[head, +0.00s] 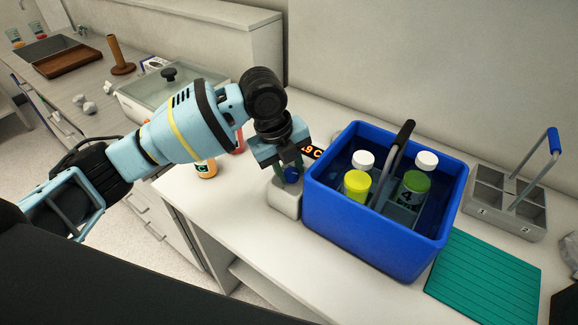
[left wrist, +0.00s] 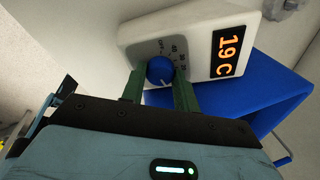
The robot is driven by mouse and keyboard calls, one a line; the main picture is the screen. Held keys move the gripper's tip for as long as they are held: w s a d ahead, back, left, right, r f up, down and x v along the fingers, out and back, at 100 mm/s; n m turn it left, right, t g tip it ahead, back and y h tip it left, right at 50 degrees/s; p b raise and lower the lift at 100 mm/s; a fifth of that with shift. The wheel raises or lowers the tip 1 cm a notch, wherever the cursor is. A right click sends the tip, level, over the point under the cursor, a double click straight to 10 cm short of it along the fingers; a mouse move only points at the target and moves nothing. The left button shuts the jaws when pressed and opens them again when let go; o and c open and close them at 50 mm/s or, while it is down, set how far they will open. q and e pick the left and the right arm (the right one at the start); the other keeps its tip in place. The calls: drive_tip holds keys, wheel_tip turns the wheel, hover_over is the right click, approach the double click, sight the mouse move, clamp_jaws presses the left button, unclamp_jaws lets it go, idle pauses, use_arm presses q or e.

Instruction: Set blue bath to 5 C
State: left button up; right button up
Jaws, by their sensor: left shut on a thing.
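The blue bath (head: 375,225) stands on the white counter, with several bottles in a carrier inside it. Its control unit (head: 285,197) is at its left side. The blue knob (left wrist: 160,70) sits on a dial marked with numbers, and the orange display (left wrist: 228,50) reads 19 C. The display is partly hidden in the head view (head: 313,152). My left gripper (head: 289,172) is shut on the knob, with one green finger on each side of it in the left wrist view (left wrist: 159,90). My right gripper is not in view.
A grey carrier (head: 505,205) with numbered compartments and a blue handle stands at the right. A green mat (head: 485,280) lies in front of it. An orange-labelled bottle (head: 206,168) and a red one (head: 238,140) stand behind my left arm.

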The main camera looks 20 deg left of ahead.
use_arm(q)
drive_tip(key=o, duration=0.7)
drive_tip(key=shift+r, duration=0.1)
drive_tip(key=shift+v, duration=3.85)
drive_tip(key=shift+s, duration=0.1)
